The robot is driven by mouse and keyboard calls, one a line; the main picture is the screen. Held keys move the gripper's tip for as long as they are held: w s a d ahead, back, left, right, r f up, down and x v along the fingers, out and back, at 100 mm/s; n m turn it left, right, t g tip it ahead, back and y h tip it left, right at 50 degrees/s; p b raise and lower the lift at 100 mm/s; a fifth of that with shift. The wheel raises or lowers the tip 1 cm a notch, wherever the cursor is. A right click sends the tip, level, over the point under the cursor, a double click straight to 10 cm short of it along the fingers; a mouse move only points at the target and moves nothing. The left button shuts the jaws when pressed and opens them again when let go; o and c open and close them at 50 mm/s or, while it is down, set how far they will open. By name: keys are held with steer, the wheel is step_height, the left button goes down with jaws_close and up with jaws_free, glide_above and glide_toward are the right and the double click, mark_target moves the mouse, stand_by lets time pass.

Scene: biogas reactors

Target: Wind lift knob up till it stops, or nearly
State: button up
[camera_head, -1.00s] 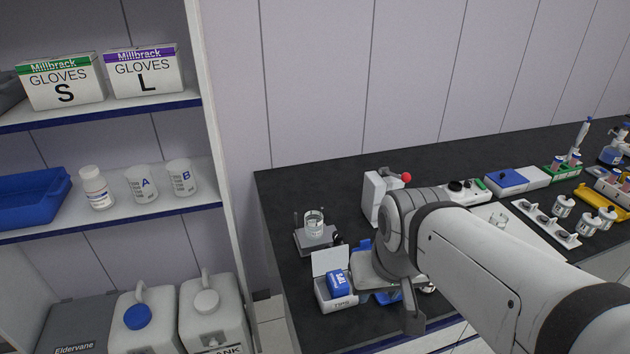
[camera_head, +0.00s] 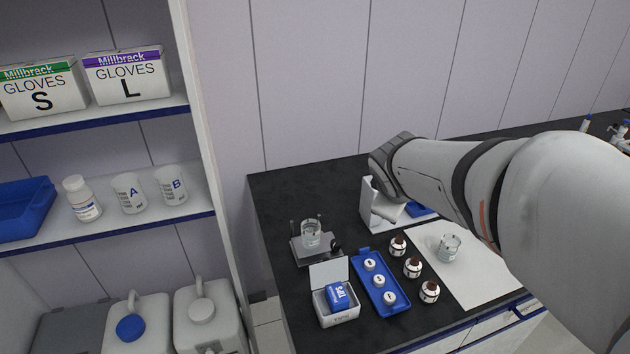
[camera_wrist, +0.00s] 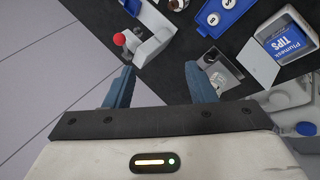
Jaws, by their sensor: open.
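The lift is a small grey platform jack (camera_head: 318,252) near the left end of the bench, with a glass beaker (camera_head: 311,233) on top. Its dark lift knob (camera_head: 336,244) is on its right side. In the head view my arm hides the gripper's fingers.
A white device (camera_head: 376,208) with a red ball (camera_wrist: 119,39) stands behind the jack to the right. A tips box (camera_head: 337,312) with raised lid and a blue tray (camera_head: 389,303) of white-capped items stand in front. Several brown bottles (camera_head: 413,267) and a white mat (camera_head: 477,277) lie rightward.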

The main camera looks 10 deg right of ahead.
steer(key=w+a+n+t+y+p, duration=0.1)
steer(key=w+a+n+t+y, duration=0.1)
steer(key=w+n, duration=0.9)
steer(key=w+a+n+t+y+p, duration=0.1)
steer(key=w+a+n+t+y, duration=0.15)
steer(key=w+n, duration=0.85)
steer(key=n+g+y+p, duration=0.35)
steer(key=n+g, duration=0.85)
steer(key=n, duration=1.2)
glide_toward(337, 242)
steer(key=p+x, duration=0.1)
steer(key=x, duration=0.7)
steer(key=shift+s+a+f, duration=0.1)
steer(key=shift+f, duration=0.05)
steer(key=shift+c, duration=0.3)
